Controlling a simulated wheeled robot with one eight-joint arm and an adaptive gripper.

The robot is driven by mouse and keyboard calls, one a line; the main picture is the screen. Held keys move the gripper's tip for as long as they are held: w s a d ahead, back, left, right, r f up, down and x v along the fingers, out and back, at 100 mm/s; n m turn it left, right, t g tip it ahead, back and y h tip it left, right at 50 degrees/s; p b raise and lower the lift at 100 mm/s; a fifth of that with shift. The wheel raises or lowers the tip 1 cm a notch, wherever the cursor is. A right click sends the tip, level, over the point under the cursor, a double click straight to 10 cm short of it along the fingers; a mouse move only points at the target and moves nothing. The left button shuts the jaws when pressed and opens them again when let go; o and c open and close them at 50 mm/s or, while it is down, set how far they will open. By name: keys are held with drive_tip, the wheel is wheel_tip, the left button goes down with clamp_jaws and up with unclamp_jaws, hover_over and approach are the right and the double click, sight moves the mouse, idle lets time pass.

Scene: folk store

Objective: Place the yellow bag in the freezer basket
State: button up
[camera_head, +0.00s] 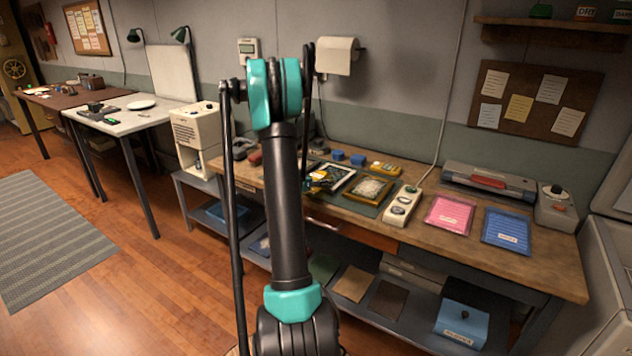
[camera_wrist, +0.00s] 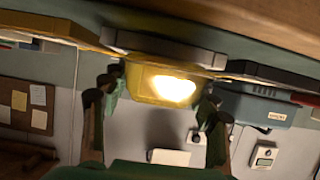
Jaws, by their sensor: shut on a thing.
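In the head view my own arm stands in the middle and mostly hides the gripper. A small yellow patch beside the arm, over the workbench, may be the bag, but I cannot tell. No freezer basket can be made out. A pale appliance (camera_head: 606,285) is cut off at the right edge, and its inside is not visible.
The wooden workbench (camera_head: 545,262) holds a pink packet (camera_head: 450,214), a blue packet (camera_head: 507,231), a power strip (camera_head: 401,206), a laminator-like machine (camera_head: 488,183) and framed pieces. A blue box (camera_head: 462,324) sits on the lower shelf. Open wooden floor lies to the left.

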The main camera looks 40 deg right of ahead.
drive_tip(key=o, duration=1.2)
drive_tip(key=shift+f, duration=0.1)
